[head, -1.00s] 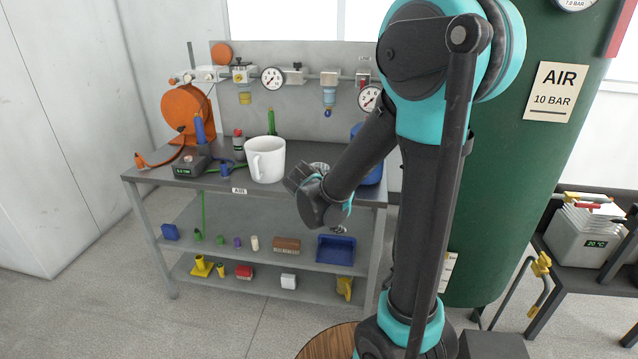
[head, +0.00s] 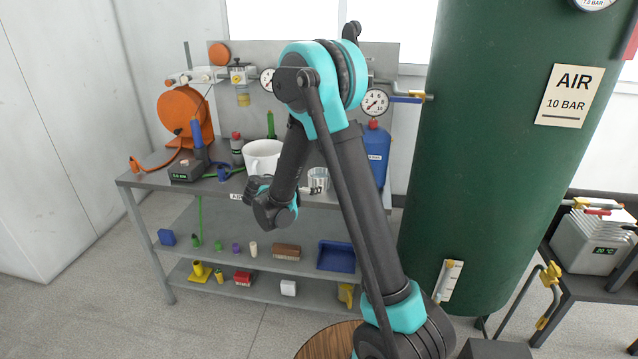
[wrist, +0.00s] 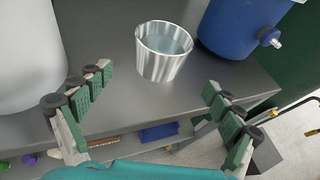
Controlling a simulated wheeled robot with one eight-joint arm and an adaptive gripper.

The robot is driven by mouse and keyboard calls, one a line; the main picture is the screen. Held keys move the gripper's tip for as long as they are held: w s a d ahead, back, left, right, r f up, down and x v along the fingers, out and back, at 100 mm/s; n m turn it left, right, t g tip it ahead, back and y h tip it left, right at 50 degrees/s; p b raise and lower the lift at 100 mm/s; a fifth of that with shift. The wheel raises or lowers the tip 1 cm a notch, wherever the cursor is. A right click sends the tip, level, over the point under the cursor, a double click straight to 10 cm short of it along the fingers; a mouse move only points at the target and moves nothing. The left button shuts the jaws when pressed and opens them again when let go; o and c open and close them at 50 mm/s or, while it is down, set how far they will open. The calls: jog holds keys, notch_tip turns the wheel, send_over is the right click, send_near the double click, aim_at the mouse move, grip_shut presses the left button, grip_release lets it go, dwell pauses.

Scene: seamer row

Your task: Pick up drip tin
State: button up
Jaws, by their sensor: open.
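The drip tin is a small shiny metal cup (wrist: 163,62) near the front edge of the grey bench top in the wrist view. It stands upright and seems to hold clear liquid. In the head view the tin (head: 318,179) stands just right of my wrist. My gripper (wrist: 158,103) is open and empty, with its green-padded fingers spread wide. The tin is ahead of the fingertips, between their lines and not touched. In the head view my arm hides much of the gripper.
A white jug (head: 262,155) stands left of the tin and a blue container (head: 376,158) right of it. Both are close to it. The bench's lower shelves hold a blue tray (head: 336,257) and small items. A green tank (head: 490,160) stands to the right.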

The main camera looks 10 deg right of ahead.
aim_at(319, 180)
jog(key=x, duration=0.9)
jog(key=shift+w+d+r, duration=0.1)
jog(key=shift+w+d, duration=0.15)
jog(key=c, duration=1.4)
jog(key=shift+c, duration=0.2)
jog(key=shift+r, duration=0.15)
